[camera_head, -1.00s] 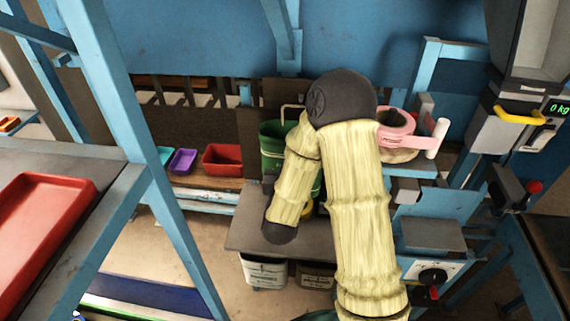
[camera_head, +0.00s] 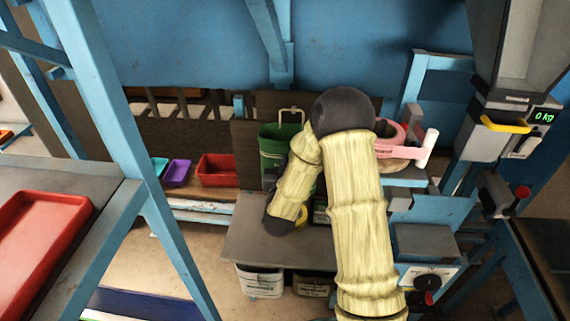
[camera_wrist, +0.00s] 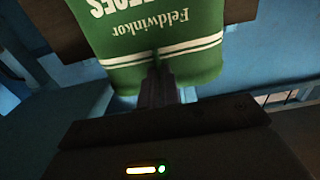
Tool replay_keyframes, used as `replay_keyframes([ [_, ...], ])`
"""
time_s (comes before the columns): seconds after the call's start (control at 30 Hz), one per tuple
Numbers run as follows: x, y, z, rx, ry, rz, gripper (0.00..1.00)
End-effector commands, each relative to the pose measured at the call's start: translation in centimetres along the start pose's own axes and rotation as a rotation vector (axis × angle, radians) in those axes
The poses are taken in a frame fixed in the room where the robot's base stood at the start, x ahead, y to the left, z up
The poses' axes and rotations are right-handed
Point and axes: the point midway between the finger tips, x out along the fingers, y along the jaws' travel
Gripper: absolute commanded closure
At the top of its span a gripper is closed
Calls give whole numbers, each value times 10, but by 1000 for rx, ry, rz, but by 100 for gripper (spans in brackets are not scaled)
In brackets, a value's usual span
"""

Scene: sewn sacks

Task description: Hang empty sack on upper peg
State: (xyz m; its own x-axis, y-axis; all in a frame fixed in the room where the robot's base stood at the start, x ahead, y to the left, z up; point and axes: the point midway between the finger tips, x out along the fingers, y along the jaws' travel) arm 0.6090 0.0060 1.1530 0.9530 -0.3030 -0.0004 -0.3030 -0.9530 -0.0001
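A green sack (camera_wrist: 160,30) with white stripes and upside-down white lettering fills the upper middle of the wrist view. My gripper (camera_wrist: 158,72) has its dark fingers close together at the striped edge of the sack, and a crease runs from the fingertips. The fingers look shut on the cloth. In the camera_head view a green sack-like shape (camera_head: 272,147) shows behind my arm, partly covered by it. A thin pale wire loop (camera_head: 291,112) stands at its top. My gripper is hidden by my arm there, and no peg can be clearly made out.
A scale with a yellow handle (camera_head: 505,124) reads 0 kg. A grey bench (camera_head: 250,240) lies below the sack. Red (camera_head: 217,170) and purple (camera_head: 177,173) bins sit left. A blue post (camera_head: 130,150) stands nearer.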

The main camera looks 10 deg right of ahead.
Motion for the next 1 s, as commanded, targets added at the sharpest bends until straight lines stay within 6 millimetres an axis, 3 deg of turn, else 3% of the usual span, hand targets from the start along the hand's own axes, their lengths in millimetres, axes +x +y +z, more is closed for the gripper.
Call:
replay_keyframes([
  [0.53, 35, 14, 1, 0, 0, 23, 100],
  [1.0, 49, 1, 15, -1, 1, 1, 100],
])
